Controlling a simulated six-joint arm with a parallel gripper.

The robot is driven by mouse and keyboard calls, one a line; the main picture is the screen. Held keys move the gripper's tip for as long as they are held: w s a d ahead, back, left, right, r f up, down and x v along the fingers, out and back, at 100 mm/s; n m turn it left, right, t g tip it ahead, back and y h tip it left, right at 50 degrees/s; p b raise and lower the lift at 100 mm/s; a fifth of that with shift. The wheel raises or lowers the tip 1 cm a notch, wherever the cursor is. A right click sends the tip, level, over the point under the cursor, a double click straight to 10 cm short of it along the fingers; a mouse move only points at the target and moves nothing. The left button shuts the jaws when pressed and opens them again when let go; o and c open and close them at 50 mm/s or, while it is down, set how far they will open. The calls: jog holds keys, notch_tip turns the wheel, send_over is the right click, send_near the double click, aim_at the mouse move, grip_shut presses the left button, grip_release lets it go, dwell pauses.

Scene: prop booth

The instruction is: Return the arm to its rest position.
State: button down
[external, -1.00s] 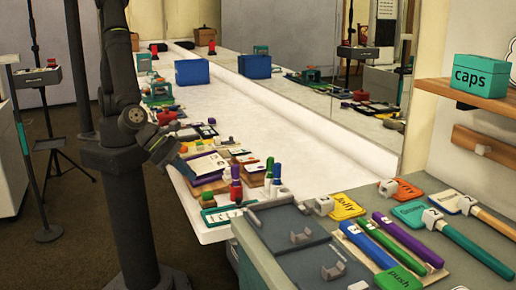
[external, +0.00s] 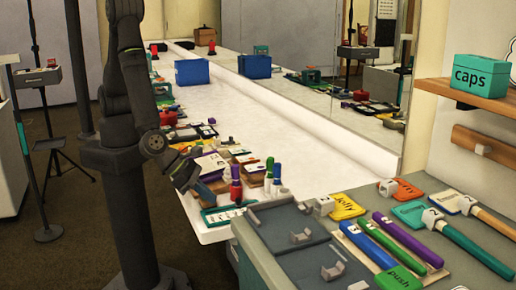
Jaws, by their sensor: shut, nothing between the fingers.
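My gripper (external: 186,176) is at the lower end of my dark arm, by the left edge of the white counter (external: 280,130). It is small and dark here, hangs over the left part of the small items, and is shut with nothing held. My arm stands at the left on its post and hides part of the counter's left edge.
Red, green, purple and blue upright pieces (external: 236,182) stand close right of my gripper. A blue box (external: 192,72) is farther back. A grey tray (external: 290,236) and colored markers (external: 388,240) lie on the near bench. The counter's middle is clear.

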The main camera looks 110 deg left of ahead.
jog(key=s+f+v, duration=0.1)
jog(key=v, duration=1)
jog(key=w+a+r+n+g+y, duration=0.1)
jog(key=w+a+r+n+g, duration=0.1)
jog(key=a+r+n, duration=0.3)
jog(key=shift+w+r+n+g, duration=0.4)
jog(key=shift+r+n, duration=0.65)
jog(key=shift+n, duration=1.05)
jog(key=shift+s, duration=0.1)
